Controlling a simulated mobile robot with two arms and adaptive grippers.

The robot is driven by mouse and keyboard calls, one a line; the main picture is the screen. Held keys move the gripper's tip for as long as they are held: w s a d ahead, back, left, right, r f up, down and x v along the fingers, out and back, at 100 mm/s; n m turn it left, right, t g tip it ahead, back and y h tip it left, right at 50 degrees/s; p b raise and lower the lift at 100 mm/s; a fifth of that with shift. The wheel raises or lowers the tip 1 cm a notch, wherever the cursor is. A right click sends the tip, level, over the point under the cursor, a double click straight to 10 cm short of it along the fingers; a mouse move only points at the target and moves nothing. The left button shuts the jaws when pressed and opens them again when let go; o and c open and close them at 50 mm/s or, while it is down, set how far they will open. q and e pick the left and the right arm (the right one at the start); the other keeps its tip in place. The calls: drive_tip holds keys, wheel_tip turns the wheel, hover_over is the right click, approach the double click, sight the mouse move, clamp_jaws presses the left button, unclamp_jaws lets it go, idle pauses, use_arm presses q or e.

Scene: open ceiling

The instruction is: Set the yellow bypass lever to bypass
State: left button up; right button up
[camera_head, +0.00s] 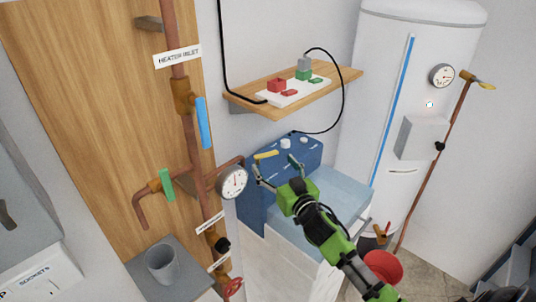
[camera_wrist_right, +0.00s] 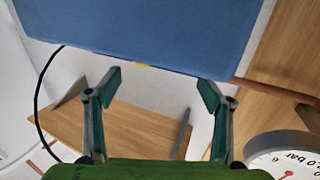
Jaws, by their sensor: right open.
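In the right wrist view the fingertips (camera_wrist_right: 160,86) stand apart on either side of the yellow piece, with no clear contact. The lever's marked positions cannot be read. My left gripper is out of view.
A round gauge (camera_head: 232,182) and copper pipe (camera_head: 190,130) with blue and green handles stand close left of the gripper. A white tank (camera_head: 385,100) stands right; a red bucket (camera_head: 384,267) is below.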

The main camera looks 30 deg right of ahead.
sight(267, 156)
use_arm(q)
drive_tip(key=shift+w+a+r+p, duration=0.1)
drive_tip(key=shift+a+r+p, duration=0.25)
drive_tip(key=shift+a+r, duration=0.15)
use_arm(e)
drive_tip(key=shift+w+d, duration=0.15)
drive_tip(key=shift+w, duration=2.3)
drive_tip(key=c, duration=1.6)
drive_tip(key=shift+f+m+h+b, duration=0.1)
drive_tip(key=shift+m+h+b, duration=0.2)
drive_tip(key=shift+h+b, duration=0.15)
drive_tip(key=h+b, duration=0.1)
drive_tip(key=m+h+b, duration=0.2)
drive_tip(key=shift+s+a+g+b, duration=0.3)
drive_tip(key=shift+a, duration=0.05)
drive_tip(key=shift+h, duration=0.35)
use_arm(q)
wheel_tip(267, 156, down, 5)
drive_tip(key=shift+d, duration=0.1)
use_arm(e)
drive_tip(key=shift+d+m, duration=0.1)
drive_tip(key=shift+m, duration=0.2)
drive_tip(key=shift+r, duration=0.2)
